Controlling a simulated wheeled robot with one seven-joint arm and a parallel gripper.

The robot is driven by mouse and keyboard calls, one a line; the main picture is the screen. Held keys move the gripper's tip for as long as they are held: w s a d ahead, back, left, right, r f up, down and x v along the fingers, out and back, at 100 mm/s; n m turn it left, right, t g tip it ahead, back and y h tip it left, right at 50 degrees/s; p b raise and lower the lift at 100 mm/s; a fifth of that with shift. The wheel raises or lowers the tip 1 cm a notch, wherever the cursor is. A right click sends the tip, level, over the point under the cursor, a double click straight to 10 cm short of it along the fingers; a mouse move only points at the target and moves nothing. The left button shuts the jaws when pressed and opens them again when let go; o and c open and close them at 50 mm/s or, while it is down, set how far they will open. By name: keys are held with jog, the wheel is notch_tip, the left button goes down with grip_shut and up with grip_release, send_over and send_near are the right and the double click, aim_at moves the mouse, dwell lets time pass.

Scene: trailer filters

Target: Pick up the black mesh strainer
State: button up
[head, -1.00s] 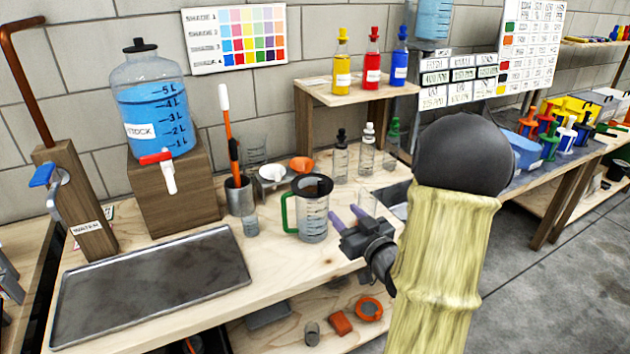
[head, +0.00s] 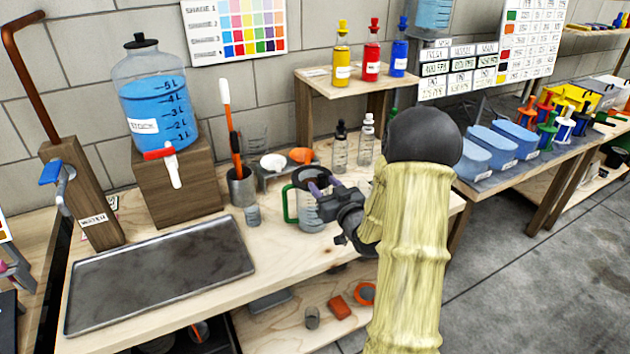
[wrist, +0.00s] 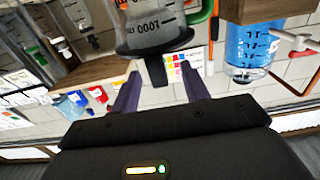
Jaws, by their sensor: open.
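The black mesh strainer (head: 305,174) sits in the mouth of a clear measuring jug with a green handle (head: 289,203), on the wooden bench. In the wrist view, which is upside down, the strainer's dark rim (wrist: 153,46) shows against the jug (wrist: 155,22), with a short black tab pointing toward my gripper. My gripper (head: 318,182) is at the jug's right side near rim height. Its purple fingers are open, and in the wrist view they (wrist: 160,76) lie either side of the tab. Whether they touch it I cannot tell. The mesh is mostly hidden.
A metal tray (head: 160,275) lies at the bench's front left. A cup with long tools (head: 240,188), a small beaker (head: 252,215) and a stand with white and orange funnels (head: 285,165) are near the jug. Dropper bottles (head: 340,150) stand behind my gripper.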

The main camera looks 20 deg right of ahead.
aim_at(312, 176)
jog(key=w+p, duration=0.1)
jog(key=w, duration=0.3)
jog(key=shift+w+r, duration=0.15)
jog(key=shift+r, duration=0.05)
jog(key=shift+w+p, duration=0.3)
jog(key=shift+w, duration=0.2)
jog(key=shift+c, duration=0.3)
grip_shut()
